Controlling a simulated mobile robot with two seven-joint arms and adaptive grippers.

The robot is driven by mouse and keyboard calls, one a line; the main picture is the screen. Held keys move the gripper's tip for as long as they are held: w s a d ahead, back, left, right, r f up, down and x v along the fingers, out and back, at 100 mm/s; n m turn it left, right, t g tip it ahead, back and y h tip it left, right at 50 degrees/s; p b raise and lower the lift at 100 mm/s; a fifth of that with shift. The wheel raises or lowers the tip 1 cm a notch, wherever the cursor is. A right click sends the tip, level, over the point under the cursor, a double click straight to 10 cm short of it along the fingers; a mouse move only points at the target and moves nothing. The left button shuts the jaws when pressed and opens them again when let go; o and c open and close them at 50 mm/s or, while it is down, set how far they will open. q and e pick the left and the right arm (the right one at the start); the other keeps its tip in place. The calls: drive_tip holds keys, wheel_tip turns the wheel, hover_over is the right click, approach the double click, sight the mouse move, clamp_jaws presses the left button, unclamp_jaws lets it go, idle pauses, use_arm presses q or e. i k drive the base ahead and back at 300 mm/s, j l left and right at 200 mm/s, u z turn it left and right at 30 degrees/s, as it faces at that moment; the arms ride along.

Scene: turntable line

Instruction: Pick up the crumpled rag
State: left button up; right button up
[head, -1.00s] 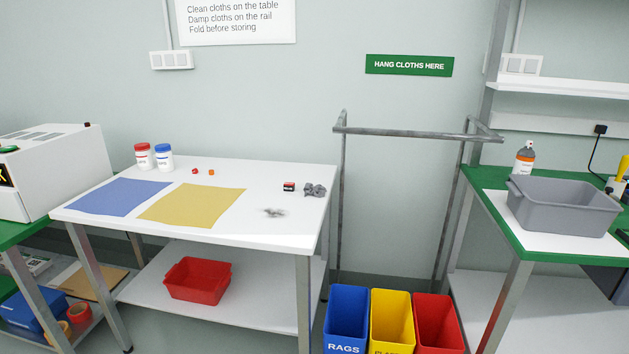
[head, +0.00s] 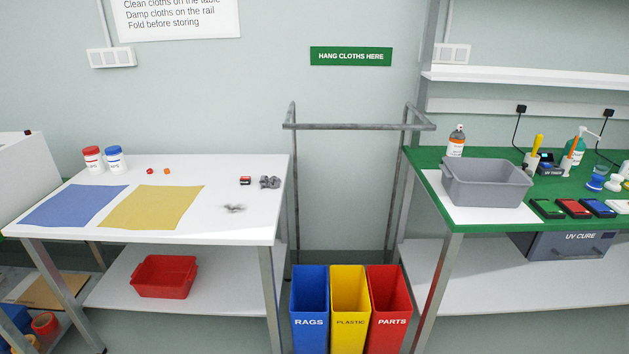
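A small crumpled grey rag (head: 270,182) lies near the right edge of the white table (head: 240,171), next to a small red and black block. A blue cloth (head: 75,205) and a yellow cloth (head: 151,207) lie flat on the left and middle of the same table. Neither of my grippers shows in the head view.
A grey smudge (head: 233,208) marks the tabletop. Red and blue lidded jars stand at the back left. A metal rail (head: 360,126) stands right of the table, with blue, yellow and red bins (head: 389,300) below. A green bench holds a grey tub (head: 485,184).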

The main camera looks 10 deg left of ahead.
sight(273, 182)
drive_tip(key=j+z, duration=0.3)
drive_tip(key=j, duration=0.15)
drive_tip(key=j+z, duration=0.3)
drive_tip(key=j, duration=0.2)
drive_tip(key=j+z, duration=0.1)
drive_tip(key=j, duration=0.4)
drive_tip(key=k+j+z, duration=0.1)
drive_tip(key=j, duration=0.4)
